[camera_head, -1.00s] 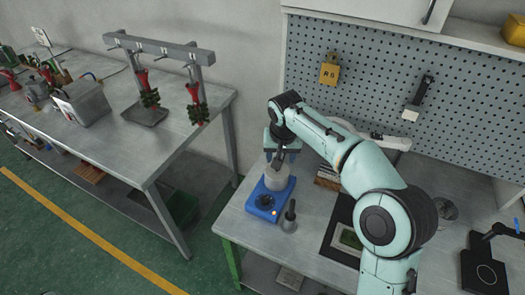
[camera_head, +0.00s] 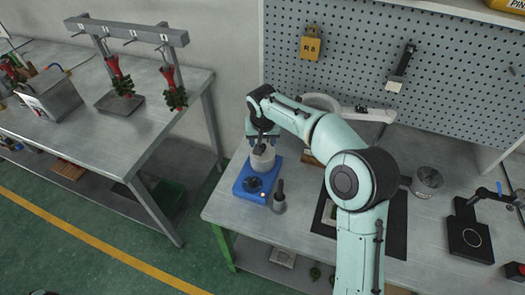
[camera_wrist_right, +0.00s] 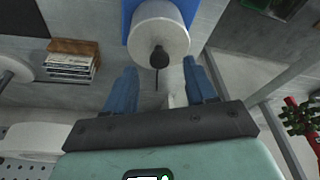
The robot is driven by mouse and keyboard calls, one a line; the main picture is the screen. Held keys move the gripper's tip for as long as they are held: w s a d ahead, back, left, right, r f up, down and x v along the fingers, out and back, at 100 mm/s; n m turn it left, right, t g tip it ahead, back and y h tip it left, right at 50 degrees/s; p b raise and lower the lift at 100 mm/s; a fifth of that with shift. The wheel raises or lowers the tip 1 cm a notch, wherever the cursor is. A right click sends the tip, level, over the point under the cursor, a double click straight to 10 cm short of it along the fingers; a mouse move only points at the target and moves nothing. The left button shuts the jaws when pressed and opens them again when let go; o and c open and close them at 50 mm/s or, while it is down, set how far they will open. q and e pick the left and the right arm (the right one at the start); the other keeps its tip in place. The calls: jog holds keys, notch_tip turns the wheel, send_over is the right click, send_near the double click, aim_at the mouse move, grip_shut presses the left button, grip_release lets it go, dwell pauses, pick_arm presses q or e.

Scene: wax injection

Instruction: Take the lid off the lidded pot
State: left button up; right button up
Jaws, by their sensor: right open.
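The lidded pot (camera_head: 262,161) is a pale grey cylinder standing on a blue base unit (camera_head: 247,190) near the left edge of the bench. Its lid, with a dark knob (camera_head: 260,149), is on top. My right gripper (camera_head: 262,138) is just above the pot, pointing down, open and empty. In the right wrist view the pot's pale lid (camera_wrist_right: 150,31) and dark knob (camera_wrist_right: 159,57) lie ahead of the two blue fingers (camera_wrist_right: 161,82), roughly centred between them. I cannot tell whether the fingers reach the knob's height. My left gripper is not in view.
A small grey tool with a dark upright handle (camera_head: 279,196) stands close to the right of the blue base. A dark framed mat (camera_head: 398,225) and a metal cup (camera_head: 427,180) are further right. A pegboard (camera_head: 360,75) rises behind the bench.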

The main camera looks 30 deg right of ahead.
aim_at(263, 144)
jog(key=x, duration=0.3)
jog(key=shift+f, duration=0.1)
grip_shut()
